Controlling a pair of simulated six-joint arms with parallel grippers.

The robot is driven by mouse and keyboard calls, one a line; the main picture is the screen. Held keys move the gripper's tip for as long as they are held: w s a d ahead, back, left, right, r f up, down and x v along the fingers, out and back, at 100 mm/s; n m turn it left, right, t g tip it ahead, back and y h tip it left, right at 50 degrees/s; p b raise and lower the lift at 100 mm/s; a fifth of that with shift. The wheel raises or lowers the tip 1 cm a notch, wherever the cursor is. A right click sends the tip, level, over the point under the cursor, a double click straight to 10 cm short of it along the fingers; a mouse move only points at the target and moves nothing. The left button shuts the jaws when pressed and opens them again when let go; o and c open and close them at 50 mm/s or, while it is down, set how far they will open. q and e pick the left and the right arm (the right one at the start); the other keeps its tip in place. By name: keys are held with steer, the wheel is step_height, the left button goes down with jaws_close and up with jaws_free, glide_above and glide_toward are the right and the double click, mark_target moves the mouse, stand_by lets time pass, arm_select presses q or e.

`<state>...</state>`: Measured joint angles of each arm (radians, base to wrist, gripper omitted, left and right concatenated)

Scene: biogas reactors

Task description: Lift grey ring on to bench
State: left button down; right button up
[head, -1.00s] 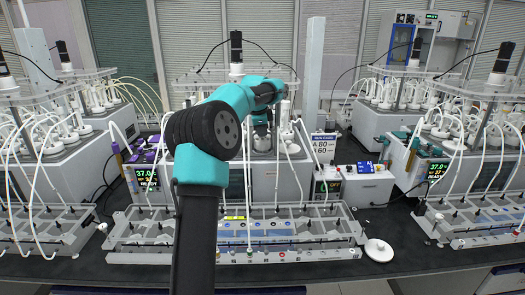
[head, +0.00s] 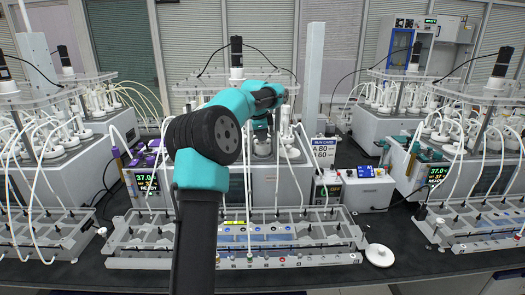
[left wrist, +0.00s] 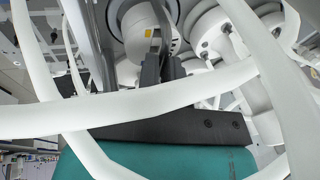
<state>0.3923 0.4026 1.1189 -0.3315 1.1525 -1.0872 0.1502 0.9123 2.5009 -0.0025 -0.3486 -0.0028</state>
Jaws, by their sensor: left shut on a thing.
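My left arm reaches in from the lower middle of the head view to the central reactor. Its gripper (head: 262,140) is small there and partly hidden by the teal wrist. In the left wrist view the dark gripper fingers (left wrist: 156,58) are shut against a rounded grey piece, which I take to be the grey ring (left wrist: 132,42), among the bottles. White tubes cross in front and hide part of the grip. The ring's full outline cannot be made out. My right gripper is not in view.
White tubes loop close around the left gripper. White bottles (left wrist: 212,35) crowd its right side.

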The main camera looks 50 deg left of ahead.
arm_select(q)
steer(key=shift+r, duration=0.2)
steer(key=shift+r, duration=5.85)
steer(key=s+d, duration=0.3)
steer(key=s, duration=0.5)
steer(key=s+d, duration=0.4)
steer(key=s, duration=0.4)
steer(key=shift+s, duration=0.25)
steer(key=shift+d, duration=0.1)
